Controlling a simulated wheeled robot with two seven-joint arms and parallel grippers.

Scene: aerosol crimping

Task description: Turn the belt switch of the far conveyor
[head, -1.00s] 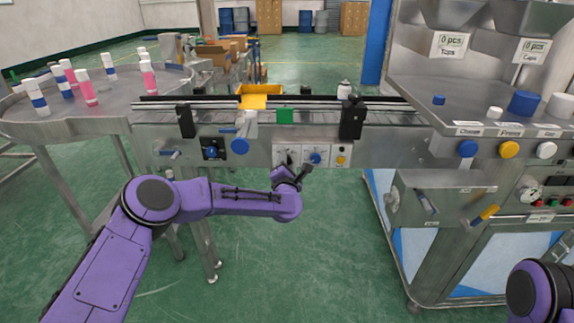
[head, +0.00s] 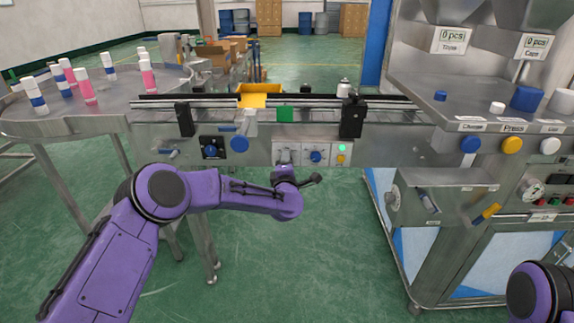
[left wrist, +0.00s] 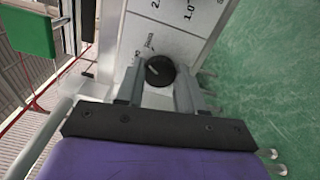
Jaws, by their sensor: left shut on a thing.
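The conveyor (head: 385,157) runs across the middle of the head view. Its front panel carries a white control plate with a blue knob (head: 316,157) and a lit green lamp (head: 341,148). My left gripper (head: 284,173) is at the left end of this plate, and its fingers are mostly hidden there by my wrist. In the left wrist view, my left gripper (left wrist: 159,84) is shut on a black belt switch (left wrist: 159,71), a round knob with a pale pointer mark, one finger on each side. My right gripper is out of view; only part of that arm shows.
A round metal table (head: 60,120) with several pink and white bottles stands at left. The crimping machine (head: 440,240) with coloured buttons stands at right. A yellow button (head: 341,160) sits below the lamp. Open green floor (head: 310,260) lies in front of the conveyor.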

